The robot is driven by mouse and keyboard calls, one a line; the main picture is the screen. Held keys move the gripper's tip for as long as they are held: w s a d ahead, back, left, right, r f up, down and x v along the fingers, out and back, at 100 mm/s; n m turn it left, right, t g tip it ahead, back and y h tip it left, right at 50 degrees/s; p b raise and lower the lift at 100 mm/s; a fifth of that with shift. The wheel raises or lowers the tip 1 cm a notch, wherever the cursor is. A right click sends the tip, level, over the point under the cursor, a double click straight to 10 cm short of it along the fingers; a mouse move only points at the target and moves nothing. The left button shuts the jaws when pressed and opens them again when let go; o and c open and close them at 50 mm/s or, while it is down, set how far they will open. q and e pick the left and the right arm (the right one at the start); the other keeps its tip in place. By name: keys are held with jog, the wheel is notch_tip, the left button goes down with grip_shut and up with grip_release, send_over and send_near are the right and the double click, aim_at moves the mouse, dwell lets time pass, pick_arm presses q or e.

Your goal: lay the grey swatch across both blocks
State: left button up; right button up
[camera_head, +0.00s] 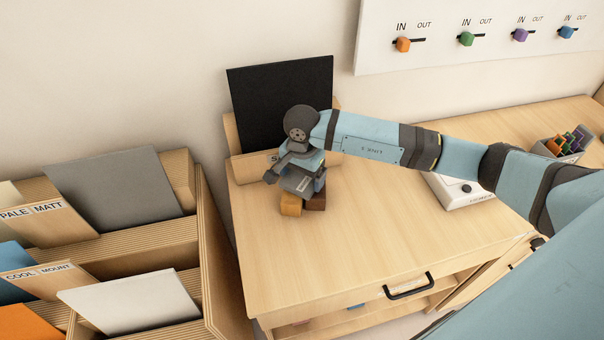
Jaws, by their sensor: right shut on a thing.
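A grey swatch (115,190), a large flat panel, leans in the rear slot of the wooden rack at the left. An ochre block (291,205) and a dark brown block (316,202) sit close side by side at the back left of the wooden table. My right gripper (306,194) points down right over the two blocks. It is shut, seemingly on the brown block; its hand hides the fingertips and the block tops, so the hold is not clear. Whether the blocks touch is hard to tell. My left gripper is out of view.
A black panel (280,100) stands in a wooden holder behind the blocks. The rack (207,250) also holds a white panel (130,303). A white device (458,190) lies under my right arm. The table's front is clear.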

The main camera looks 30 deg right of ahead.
aim_at(302, 178)
jog(key=shift+f, duration=0.2)
jog(key=o, duration=0.6)
jog(key=shift+r, duration=0.1)
jog(key=shift+r, duration=0.65)
notch_tip(302, 178, up, 11)
jog(key=shift+b, duration=0.7)
